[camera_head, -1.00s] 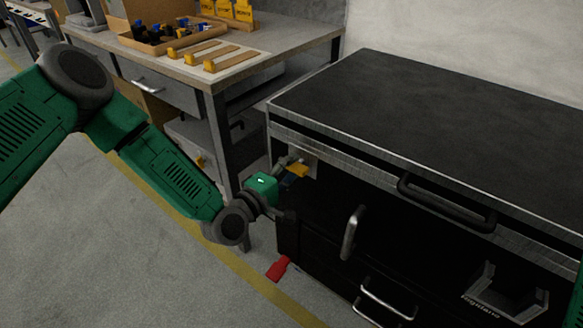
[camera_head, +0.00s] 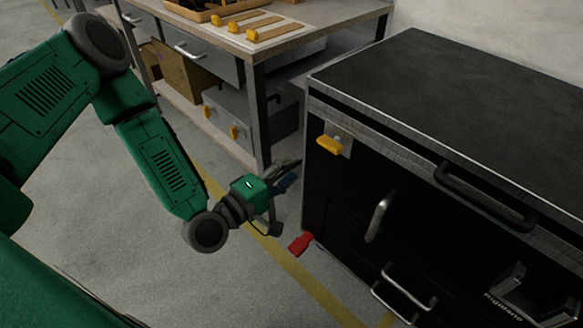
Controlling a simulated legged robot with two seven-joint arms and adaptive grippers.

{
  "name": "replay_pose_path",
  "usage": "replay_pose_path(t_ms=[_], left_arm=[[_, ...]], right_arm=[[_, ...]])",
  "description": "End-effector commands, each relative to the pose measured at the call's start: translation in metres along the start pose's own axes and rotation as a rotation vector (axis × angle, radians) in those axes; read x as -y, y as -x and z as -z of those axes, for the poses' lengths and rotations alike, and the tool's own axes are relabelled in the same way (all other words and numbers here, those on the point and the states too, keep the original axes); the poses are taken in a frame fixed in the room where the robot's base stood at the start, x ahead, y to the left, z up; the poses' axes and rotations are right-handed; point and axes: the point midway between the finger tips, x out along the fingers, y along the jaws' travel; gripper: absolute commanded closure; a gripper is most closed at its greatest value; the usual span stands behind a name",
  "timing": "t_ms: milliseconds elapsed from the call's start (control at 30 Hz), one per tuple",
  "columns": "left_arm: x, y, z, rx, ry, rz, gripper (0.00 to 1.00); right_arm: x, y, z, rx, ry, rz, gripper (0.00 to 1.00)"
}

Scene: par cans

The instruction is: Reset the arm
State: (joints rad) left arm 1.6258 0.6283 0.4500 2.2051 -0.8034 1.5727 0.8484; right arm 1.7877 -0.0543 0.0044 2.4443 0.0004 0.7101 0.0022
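My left arm, green with dark joints, comes in from the left. Its gripper (camera_head: 284,190) is in front of the left edge of the black cabinet (camera_head: 345,207), low and apart from the yellow handle (camera_head: 330,145) on the cabinet's upper left corner. My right gripper is not in view.
A workbench (camera_head: 300,45) with yellow-handled tools stands behind, at the upper middle. A red object (camera_head: 301,243) is low by the cabinet's left edge. A metal handle (camera_head: 379,216) and a lower one (camera_head: 404,291) stick out from the cabinet front. The floor at left is clear.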

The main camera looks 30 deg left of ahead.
Motion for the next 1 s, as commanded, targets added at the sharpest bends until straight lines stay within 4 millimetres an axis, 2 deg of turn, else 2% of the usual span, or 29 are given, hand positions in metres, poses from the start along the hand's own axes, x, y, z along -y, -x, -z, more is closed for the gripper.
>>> replay_pose_path(t_ms=[267, 367, 433, 467, 533, 633, 700, 800, 900, 1000], left_arm=[[0.001, 0.0, -0.002, 0.005, -0.005, 0.008, 0.66], [0.01, 0.005, -0.018, 0.052, -0.062, 0.092, 0.66], [0.026, 0.017, -0.04, 0.131, -0.16, 0.225, 0.66], [0.035, 0.026, -0.051, 0.177, -0.216, 0.298, 0.66], [0.057, 0.057, -0.071, 0.307, -0.377, 0.49, 0.66], [0.082, 0.118, -0.079, 0.51, -0.618, 0.765, 0.66], [0.089, 0.162, -0.07, 0.643, -0.766, 0.934, 0.66], [0.086, 0.212, -0.05, 0.791, -0.918, 1.125, 0.66], [0.08, 0.243, -0.034, 0.882, -1.002, 1.244, 0.66], [0.076, 0.258, -0.025, 0.925, -1.036, 1.304, 0.66]], right_arm=[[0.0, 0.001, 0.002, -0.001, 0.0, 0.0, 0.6], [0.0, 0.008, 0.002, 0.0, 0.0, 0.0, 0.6], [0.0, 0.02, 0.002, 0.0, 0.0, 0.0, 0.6], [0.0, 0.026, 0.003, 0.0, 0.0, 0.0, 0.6], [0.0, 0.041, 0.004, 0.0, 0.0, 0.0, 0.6], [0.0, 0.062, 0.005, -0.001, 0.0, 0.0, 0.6], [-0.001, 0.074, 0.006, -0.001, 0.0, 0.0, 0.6], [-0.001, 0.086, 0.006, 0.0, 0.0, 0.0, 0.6], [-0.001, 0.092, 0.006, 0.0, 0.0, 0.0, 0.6], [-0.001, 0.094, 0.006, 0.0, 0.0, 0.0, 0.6]])
